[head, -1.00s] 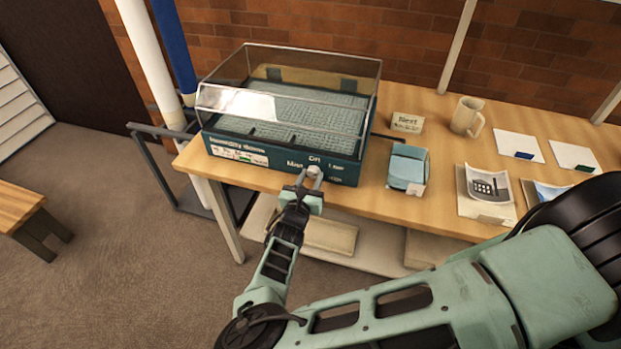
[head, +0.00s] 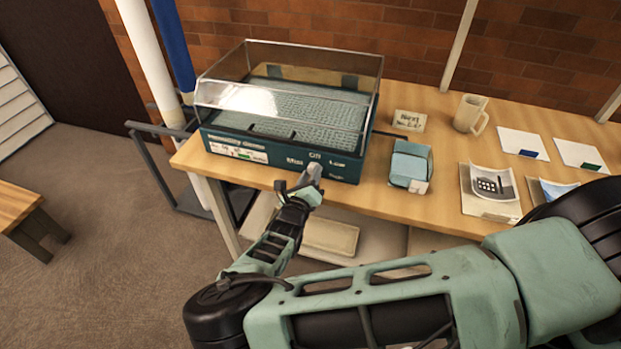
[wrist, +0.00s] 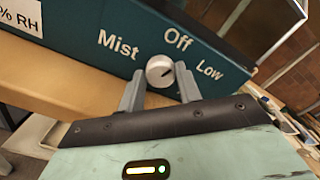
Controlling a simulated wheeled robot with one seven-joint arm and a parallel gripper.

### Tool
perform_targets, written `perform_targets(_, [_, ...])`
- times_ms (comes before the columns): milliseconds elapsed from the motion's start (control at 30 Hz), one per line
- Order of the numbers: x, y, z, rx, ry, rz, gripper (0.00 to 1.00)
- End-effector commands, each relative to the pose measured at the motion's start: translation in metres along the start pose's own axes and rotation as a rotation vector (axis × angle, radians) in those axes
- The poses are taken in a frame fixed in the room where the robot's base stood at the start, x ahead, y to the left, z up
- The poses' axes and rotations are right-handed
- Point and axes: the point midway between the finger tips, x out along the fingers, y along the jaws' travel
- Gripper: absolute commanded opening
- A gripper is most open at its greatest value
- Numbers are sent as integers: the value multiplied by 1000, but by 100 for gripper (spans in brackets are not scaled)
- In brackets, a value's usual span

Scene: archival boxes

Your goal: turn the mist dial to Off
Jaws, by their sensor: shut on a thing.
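The mist dial (wrist: 160,70) is a small round silver knob on the dark teal front of the humidity chamber (head: 250,147). White labels read Mist to its left, Off above and Low to its right; another label to the lower right is mostly hidden by a finger in the wrist view. A short dark mark on the knob's face seems to point toward Low, but it is small. My gripper (wrist: 160,88) is shut on the dial, one finger on each side. In the head view my gripper (head: 313,172) hides the dial.
The chamber has a clear lid and stands at the left end of the wooden table (head: 450,215). To its right are a blue-topped box (head: 410,165), a small sign (head: 409,121), a mug (head: 470,114) and several cards and photos. White and blue rolls stand behind left.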

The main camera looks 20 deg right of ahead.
Motion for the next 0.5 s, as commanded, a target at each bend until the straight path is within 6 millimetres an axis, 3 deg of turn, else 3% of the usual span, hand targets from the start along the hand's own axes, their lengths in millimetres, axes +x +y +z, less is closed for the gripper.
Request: perform_targets(500, [-1,2,-1,-324,1,2,11])
